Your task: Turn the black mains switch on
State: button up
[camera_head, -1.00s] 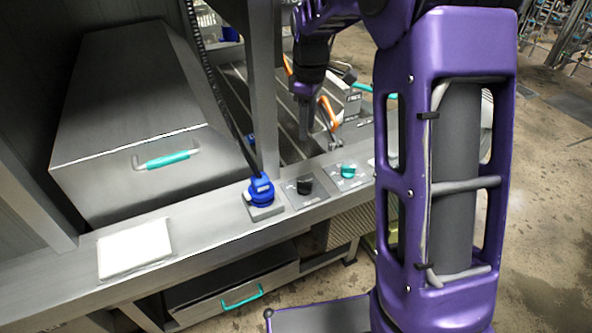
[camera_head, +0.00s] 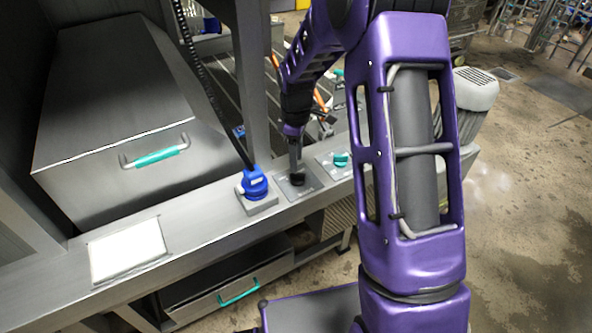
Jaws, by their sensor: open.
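The black mains switch (camera_head: 298,180) is a small round knob on a grey plate on the steel ledge. It stands between a blue device and a teal knob. My gripper (camera_head: 296,166) points down right over the black switch, with its fingertips at or just above the knob. The gripper is open. The fingers are small and partly merge with the knob in this view, so I cannot tell whether they touch it. The knob's pointer direction and label are too small to read.
The blue device (camera_head: 255,184) with a black cable stands close left of the switch. The teal knob (camera_head: 341,160) is close right. A grey post (camera_head: 252,90) rises behind. A steel box with a teal handle (camera_head: 157,157) and a white pad (camera_head: 127,250) are farther left.

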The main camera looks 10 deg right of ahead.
aim_at(298, 177)
jog(key=shift+f, duration=2.35)
grip_shut()
